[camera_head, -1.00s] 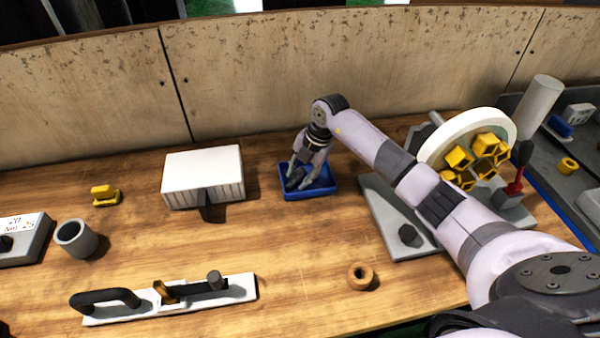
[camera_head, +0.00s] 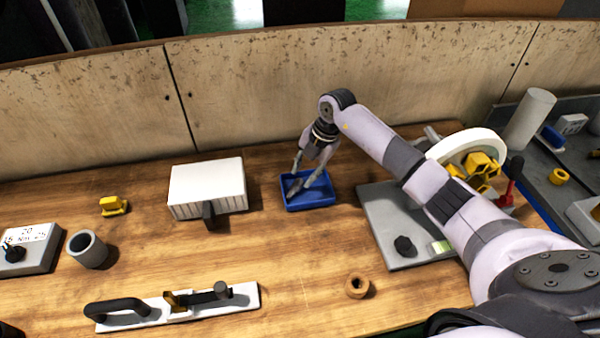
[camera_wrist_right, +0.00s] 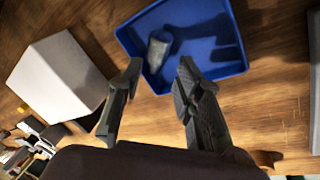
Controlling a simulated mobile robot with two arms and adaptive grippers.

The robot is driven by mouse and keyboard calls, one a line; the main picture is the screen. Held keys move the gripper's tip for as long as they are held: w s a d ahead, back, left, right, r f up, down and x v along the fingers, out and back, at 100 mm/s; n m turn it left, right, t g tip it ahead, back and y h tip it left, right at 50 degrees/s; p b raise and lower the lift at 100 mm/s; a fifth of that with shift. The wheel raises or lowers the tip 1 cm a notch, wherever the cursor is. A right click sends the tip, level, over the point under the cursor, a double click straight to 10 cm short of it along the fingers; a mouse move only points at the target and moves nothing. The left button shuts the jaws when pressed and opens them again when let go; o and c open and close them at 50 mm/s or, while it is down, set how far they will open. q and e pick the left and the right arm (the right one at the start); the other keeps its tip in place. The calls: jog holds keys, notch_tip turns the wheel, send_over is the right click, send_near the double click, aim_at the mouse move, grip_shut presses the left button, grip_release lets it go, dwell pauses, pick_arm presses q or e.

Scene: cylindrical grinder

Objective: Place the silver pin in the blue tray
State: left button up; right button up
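The blue tray (camera_head: 318,205) stands on the wooden bench, and its rim also shows in the right wrist view (camera_wrist_right: 234,70). The silver pin (camera_wrist_right: 158,49), a short grey cylinder-like piece, lies inside the tray near its left wall in the right wrist view. My right gripper (camera_head: 301,184) is over the tray in the head view. In the right wrist view its two fingers (camera_wrist_right: 160,75) are apart with nothing between them, and the pin lies beyond the tips. My left gripper is not in view.
A white box (camera_head: 207,185) stands left of the tray. A grey plate (camera_head: 385,215) with a wheel (camera_head: 440,148) is on the right, under my arm. A grey cup (camera_head: 88,250), a brown ring (camera_head: 357,286) and a black-handled tool (camera_head: 170,306) lie nearer. The bench between them is clear.

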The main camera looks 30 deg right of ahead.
jog(key=p+v, duration=0.4)
jog(key=v, duration=0.2)
jog(key=shift+r, duration=0.25)
jog(key=shift+s+d, duration=0.1)
jog(key=shift+d, duration=0.05)
